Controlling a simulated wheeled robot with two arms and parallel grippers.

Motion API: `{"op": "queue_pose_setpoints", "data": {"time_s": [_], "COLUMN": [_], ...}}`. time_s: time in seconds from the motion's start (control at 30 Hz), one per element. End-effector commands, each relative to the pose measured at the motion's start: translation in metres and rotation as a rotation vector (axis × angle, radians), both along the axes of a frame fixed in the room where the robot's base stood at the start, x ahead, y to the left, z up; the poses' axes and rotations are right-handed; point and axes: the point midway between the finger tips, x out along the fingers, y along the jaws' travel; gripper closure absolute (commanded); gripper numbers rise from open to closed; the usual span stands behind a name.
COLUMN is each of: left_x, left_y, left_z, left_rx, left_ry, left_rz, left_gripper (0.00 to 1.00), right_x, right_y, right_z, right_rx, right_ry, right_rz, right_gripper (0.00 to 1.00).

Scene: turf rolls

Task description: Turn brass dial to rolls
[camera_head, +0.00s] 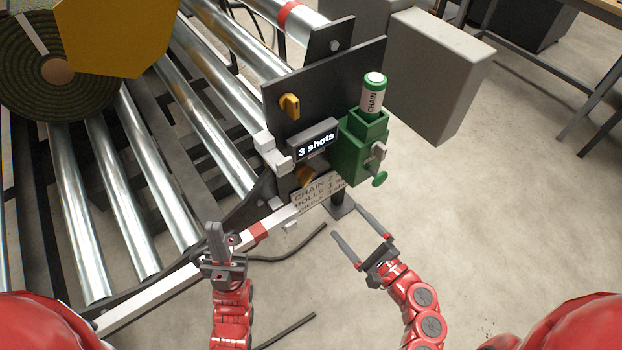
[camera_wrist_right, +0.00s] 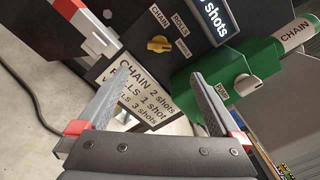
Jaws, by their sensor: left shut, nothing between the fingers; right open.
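The lower brass dial (camera_head: 304,176) sits on the dark panel below the display, partly hidden in the head view. In the right wrist view the brass dial (camera_wrist_right: 160,43) shows clearly, with labels CHAIN, ROLLS and a third, unreadable one around it. Its grip bar lies roughly across the picture; I cannot tell which end points. My right gripper (camera_head: 346,222) is open and empty, below and apart from the panel; its fingers (camera_wrist_right: 157,80) frame the printed card under the dial. My left gripper (camera_head: 213,232) is shut and empty, left of the panel near the white rail.
A second brass knob (camera_head: 289,104) sits higher on the panel. The display (camera_head: 317,145) reads "3 shots". A green box (camera_head: 362,150) with a CHAIN canister (camera_head: 372,95) and grey knob (camera_head: 377,157) stands at the right.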

Motion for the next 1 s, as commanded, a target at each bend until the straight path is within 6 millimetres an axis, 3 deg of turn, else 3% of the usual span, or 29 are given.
{"op": "queue_pose_setpoints", "data": {"time_s": [0.13,0.6,0.8,1.0], "left_x": [0.0,0.0,0.0,0.0], "left_y": [0.0,0.0,0.0,0.0], "left_z": [0.007,0.023,0.024,0.024], "left_rx": [0.0,0.0,0.0,0.0], "left_ry": [0.0,0.0,0.0,0.0], "left_rz": [0.0,0.0,0.0,0.0], "left_gripper": [1.0,1.0,1.0,1.0], "right_x": [0.017,0.106,0.127,0.132], "right_y": [0.017,0.078,0.093,0.098], "right_z": [0.002,0.001,0.0,-0.001], "right_rx": [0.001,-0.001,-0.002,-0.003], "right_ry": [0.002,0.002,0.002,0.003], "right_rz": [0.01,0.004,0.0,0.0], "right_gripper": [0.0,0.0,0.0,0.0]}}
